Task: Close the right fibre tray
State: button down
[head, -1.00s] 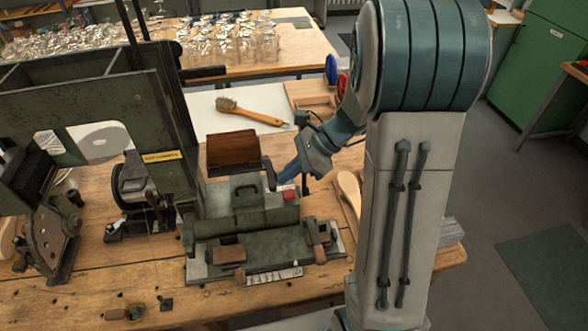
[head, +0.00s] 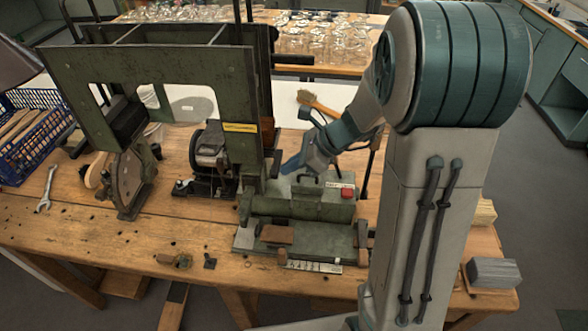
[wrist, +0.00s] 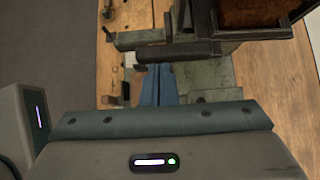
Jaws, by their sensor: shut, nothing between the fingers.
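The right fibre tray (wrist: 255,14), a dark metal frame with reddish-brown fibre in it, shows at the top right of the wrist view, cut off by the picture edge. In the head view it is hidden behind my arm. How far it stands out cannot be told. My gripper (head: 290,168) is shut and empty, its blue fingers pointing down and left over the green tufting machine (head: 302,205). In the wrist view the fingers (wrist: 157,72) lie left of the tray, close to a dark bar (wrist: 190,52). Contact cannot be told.
A red button (head: 348,193) and a brown block (head: 276,234) are on the machine's base. The tall green machine frame (head: 150,65) rises at left. A blue crate (head: 45,108) and a wrench (head: 47,188) are further left. A brush (head: 318,104) lies behind.

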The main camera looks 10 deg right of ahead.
jog(key=shift+w+a+r, duration=0.1)
jog(key=shift+a, duration=0.1)
jog(key=s+d+r, duration=0.3)
jog(key=d+r, duration=0.4)
jog(key=d, duration=0.4)
jog(key=s+a+n+t+h, duration=0.1)
jog(key=s+a+n+h, duration=0.2)
jog(key=s+n+h, duration=0.5)
jog(key=s+n, duration=0.8)
jog(key=n, duration=0.5)
jog(key=shift+s+h+b, duration=0.15)
jog(key=shift+h+b, duration=0.15)
